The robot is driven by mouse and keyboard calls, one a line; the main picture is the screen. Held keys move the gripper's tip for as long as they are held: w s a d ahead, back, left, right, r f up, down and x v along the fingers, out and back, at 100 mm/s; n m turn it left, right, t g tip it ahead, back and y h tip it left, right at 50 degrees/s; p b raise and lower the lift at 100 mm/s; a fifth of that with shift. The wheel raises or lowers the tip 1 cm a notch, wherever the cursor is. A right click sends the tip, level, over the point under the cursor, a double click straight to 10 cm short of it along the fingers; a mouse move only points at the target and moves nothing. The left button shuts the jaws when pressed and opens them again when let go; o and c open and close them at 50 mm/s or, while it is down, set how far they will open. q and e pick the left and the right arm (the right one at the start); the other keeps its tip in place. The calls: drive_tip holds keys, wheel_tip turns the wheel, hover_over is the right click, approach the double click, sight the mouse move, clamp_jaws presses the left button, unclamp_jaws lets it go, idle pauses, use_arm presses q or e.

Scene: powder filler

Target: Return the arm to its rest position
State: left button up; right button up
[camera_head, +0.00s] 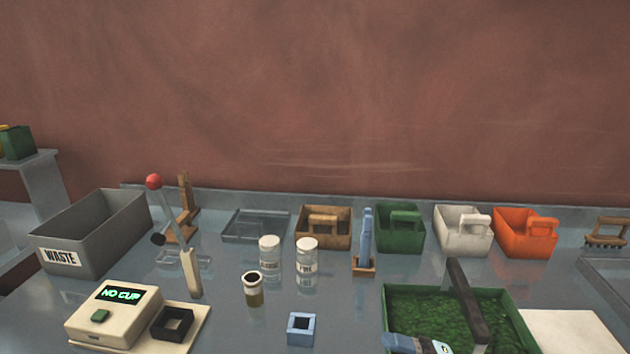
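Neither of my grippers shows in the head view, and no arm of mine can be made out with certainty. A cream machine (113,314) with a green "NO CUP" display stands at the front left. Its dark square holder (172,324) looks empty. A lever with a red ball (153,181) stands behind it. A small jar (253,289) with a white rim and dark yellowish contents stands upright on the table, apart from the machine. Two white labelled containers (270,258) (307,261) stand behind it.
A grey WASTE bin (92,236) stands at the left. Brown (323,229), green (401,228), white (462,232) and orange (525,234) bins line the back. A green-filled tray (515,322) with a dark bar fills the front right. A blue square holder (301,328) stands front centre.

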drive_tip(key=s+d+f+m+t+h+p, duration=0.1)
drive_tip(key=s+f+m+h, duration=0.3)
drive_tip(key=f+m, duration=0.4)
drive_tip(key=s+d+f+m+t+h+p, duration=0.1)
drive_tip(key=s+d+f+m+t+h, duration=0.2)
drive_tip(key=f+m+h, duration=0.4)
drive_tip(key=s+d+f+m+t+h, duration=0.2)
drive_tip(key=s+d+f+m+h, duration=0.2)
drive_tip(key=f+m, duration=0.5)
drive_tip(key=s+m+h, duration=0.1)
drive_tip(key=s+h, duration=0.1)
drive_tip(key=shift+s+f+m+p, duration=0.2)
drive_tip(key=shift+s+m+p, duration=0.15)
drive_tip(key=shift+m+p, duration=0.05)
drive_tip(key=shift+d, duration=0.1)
